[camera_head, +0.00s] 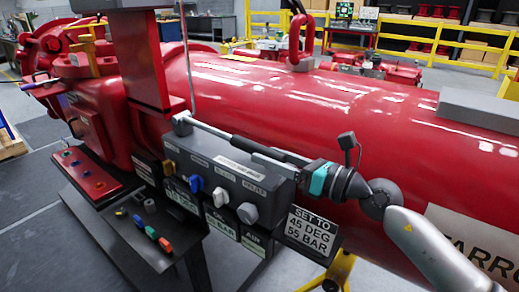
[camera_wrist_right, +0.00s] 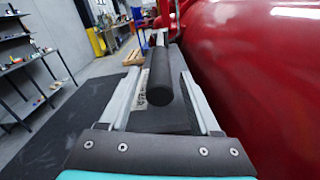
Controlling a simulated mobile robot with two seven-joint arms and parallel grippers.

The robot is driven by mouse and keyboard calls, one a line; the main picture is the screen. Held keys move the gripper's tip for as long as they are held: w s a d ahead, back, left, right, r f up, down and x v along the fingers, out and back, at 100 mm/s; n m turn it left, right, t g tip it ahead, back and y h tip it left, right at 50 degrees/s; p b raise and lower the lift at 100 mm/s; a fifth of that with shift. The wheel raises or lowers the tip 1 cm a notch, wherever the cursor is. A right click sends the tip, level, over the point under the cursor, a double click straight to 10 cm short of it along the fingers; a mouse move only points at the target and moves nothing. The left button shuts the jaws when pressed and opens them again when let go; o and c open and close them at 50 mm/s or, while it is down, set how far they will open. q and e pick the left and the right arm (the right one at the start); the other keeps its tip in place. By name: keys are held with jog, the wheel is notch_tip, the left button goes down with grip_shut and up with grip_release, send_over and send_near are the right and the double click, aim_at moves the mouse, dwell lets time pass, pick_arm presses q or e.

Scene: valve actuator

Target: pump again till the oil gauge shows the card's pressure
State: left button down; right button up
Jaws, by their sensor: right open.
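The card (camera_head: 310,232) on the right of the grey control box reads SET TO 45 DEG 55 BAR. The oil gauge (camera_head: 220,222) is a small green display under the OIL label on the box front; its number is too small to read. The pump lever (camera_head: 209,130) slants along the top of the box and ends in a dark grip. My right gripper (camera_head: 262,155) comes in from the right at this grip. In the right wrist view, the dark round grip (camera_wrist_right: 162,75) lies between the open fingers, with gaps beside it. My left gripper is not in view.
The control box (camera_head: 225,172) carries orange, blue, white and grey knobs. Another display marked AIR (camera_head: 253,243) is right of the oil gauge. A dark tray (camera_head: 152,222) holds small coloured pieces at the lower left. The large red cylinder (camera_head: 340,110) stands close behind.

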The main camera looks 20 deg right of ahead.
aim_at(259, 152)
jog(key=shift+x, duration=1.65)
grip_shut()
